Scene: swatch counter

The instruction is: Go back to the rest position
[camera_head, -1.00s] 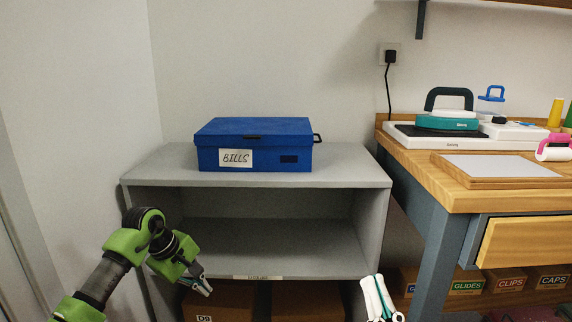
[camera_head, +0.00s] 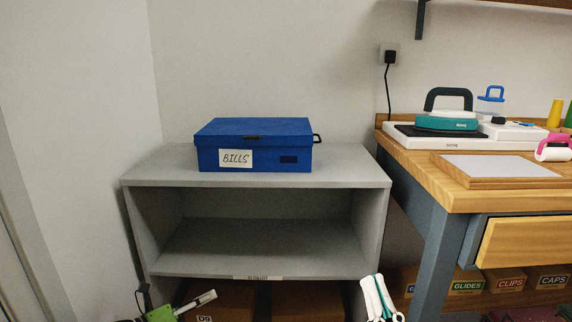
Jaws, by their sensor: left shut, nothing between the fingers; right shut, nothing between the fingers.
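My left gripper (camera_head: 211,295) is low in the camera_head view, at the bottom edge in front of the shelf unit's lower part. Its slim finger end points up and right from a green arm part; it is shut and empty, and most of the arm is cut off by the frame. My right gripper (camera_head: 374,280) shows as pale fingers with teal edges at the bottom, in front of the shelf's right side. It is shut and empty; its arm is out of view. Both grippers are below the blue BILLS box (camera_head: 300,140) and apart from it.
The closed blue box sits on the grey shelf unit (camera_head: 350,175), whose middle compartment is empty. Labelled cartons (camera_head: 503,281) stand under the wooden workbench (camera_head: 410,158) at right. The bench carries a teal press (camera_head: 446,122) and a board with a pale sheet (camera_head: 500,166).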

